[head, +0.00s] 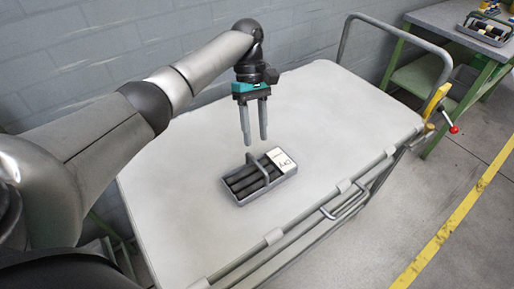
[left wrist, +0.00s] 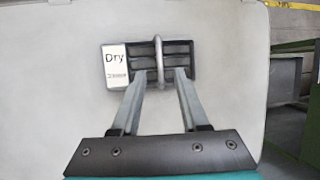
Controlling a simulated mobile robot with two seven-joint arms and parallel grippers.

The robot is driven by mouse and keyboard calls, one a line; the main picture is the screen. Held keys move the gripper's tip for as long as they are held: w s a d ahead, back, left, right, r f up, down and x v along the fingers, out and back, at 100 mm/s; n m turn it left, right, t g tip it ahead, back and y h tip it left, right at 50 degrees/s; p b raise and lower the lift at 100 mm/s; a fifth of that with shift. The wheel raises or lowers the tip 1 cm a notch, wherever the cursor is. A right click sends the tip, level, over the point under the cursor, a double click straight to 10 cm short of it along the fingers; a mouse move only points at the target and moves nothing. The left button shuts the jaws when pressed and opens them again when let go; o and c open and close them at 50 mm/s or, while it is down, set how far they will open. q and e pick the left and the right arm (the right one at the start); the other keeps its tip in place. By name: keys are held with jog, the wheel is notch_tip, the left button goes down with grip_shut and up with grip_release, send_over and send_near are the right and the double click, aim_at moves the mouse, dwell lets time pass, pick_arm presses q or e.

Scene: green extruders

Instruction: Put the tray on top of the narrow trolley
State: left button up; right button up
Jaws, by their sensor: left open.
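A small grey tray (head: 270,188) with a raised handle lies on the white top of a trolley (head: 325,110). It holds dark cylinders and has a white label reading "Dry". My left gripper (head: 255,140) is open and points down above the tray's far side, with its fingers apart and empty. In the left wrist view the tray's handle (left wrist: 159,60) stands upright between and just beyond the two fingertips (left wrist: 158,80), apart from them. I cannot tell whether this trolley is the narrow one. My right gripper is not in view.
A green-framed bench (head: 440,22) at the back right carries another tray (head: 485,30) with dark contents. The trolley has a tubular push handle (head: 395,33) at its far end. A yellow floor line (head: 455,220) runs along the right. A grey block wall stands behind.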

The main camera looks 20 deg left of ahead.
pick_arm(q)
jog(key=shift+v, duration=1.65)
